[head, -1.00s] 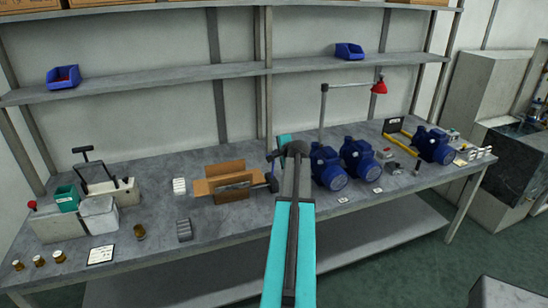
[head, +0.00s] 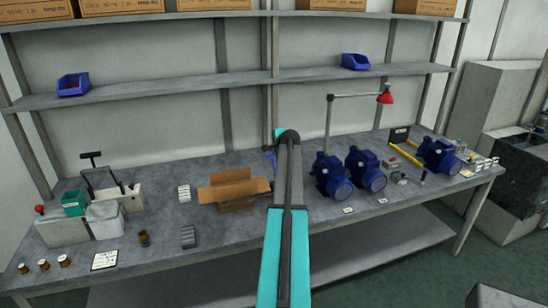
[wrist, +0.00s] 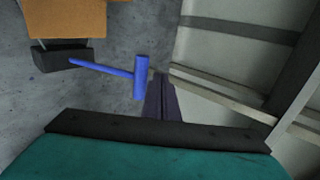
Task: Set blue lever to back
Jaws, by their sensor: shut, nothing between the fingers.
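The blue lever (wrist: 140,77) shows in the wrist view as a blue cross-handle on a thin blue rod. The rod runs left to a dark block (wrist: 62,56). My gripper (wrist: 160,78) is shut and empty, with its dark fingers just right of the handle. They look very close to it; I cannot tell whether they touch. In the head view only a small blue piece of the lever (head: 270,156) shows left of my arm, which hides the rest and my gripper.
An open cardboard box (head: 234,190) stands left of the lever on the grey workbench (head: 235,230). A shelf (head: 180,97) crosses behind. A lever unit (head: 118,193) stands at the left.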

